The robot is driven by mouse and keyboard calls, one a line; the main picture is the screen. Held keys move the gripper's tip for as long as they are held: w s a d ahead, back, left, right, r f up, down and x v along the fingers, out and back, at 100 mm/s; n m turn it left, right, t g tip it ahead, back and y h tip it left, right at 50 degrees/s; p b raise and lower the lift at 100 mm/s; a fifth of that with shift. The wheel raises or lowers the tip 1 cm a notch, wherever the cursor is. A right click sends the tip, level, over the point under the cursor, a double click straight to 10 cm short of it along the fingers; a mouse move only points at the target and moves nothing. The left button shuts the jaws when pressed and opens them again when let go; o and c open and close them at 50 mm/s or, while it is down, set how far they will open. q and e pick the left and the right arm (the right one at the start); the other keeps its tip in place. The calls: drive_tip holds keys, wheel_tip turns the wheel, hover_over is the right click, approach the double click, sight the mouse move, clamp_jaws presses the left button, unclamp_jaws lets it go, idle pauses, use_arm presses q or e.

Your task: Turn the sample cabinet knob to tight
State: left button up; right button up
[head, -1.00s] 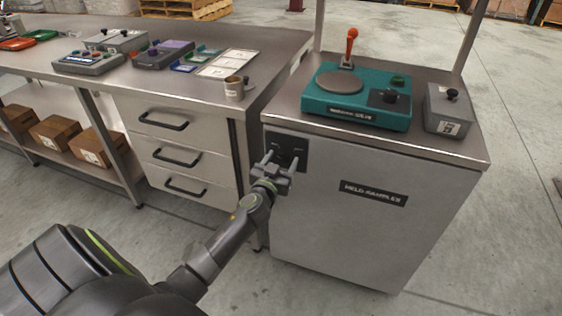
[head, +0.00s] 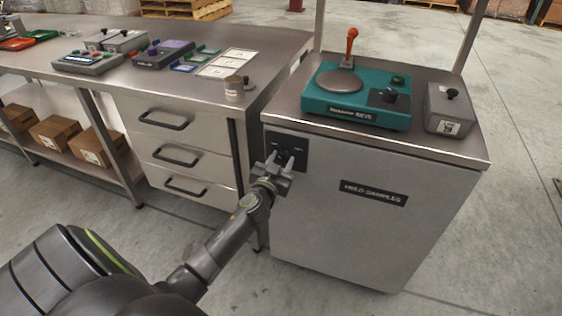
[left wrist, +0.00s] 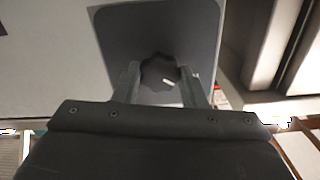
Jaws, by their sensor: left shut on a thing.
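The sample cabinet (head: 340,230) is a grey box labelled "HELD SAMPLES", with a dark knob plate (head: 302,146) at the upper left of its front. The black lobed knob (left wrist: 158,72) shows in the left wrist view, with a short white mark at its lower right. My left gripper (head: 280,162) is at the plate, its fingers (left wrist: 160,85) on either side of the knob and shut on it. In the head view the gripper mostly hides the knob. The plate's printed words are too small to read. My right gripper is not in view.
A teal weigher (head: 355,108) with a red-topped lever and a small grey box (head: 449,110) stand on the cabinet top. A workbench with drawers (head: 175,150) stands close at the left. The floor at the right is clear.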

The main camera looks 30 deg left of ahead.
use_arm(q)
drive_tip(key=m, duration=1)
drive_tip(key=shift+m, duration=0.3)
drive_tip(key=m, duration=0.3)
drive_tip(key=shift+m+p, duration=0.3)
drive_tip(key=shift+p, duration=0.1)
drive_tip(key=m, duration=0.2)
drive_tip(key=shift+m, duration=0.4)
drive_tip(key=m+p, duration=0.1)
drive_tip(key=m, duration=0.1)
drive_tip(key=shift+m, duration=1)
drive_tip(key=shift+f+m+p, duration=0.1)
drive_tip(key=shift+m+p, duration=0.2)
drive_tip(key=shift+m, duration=0.7)
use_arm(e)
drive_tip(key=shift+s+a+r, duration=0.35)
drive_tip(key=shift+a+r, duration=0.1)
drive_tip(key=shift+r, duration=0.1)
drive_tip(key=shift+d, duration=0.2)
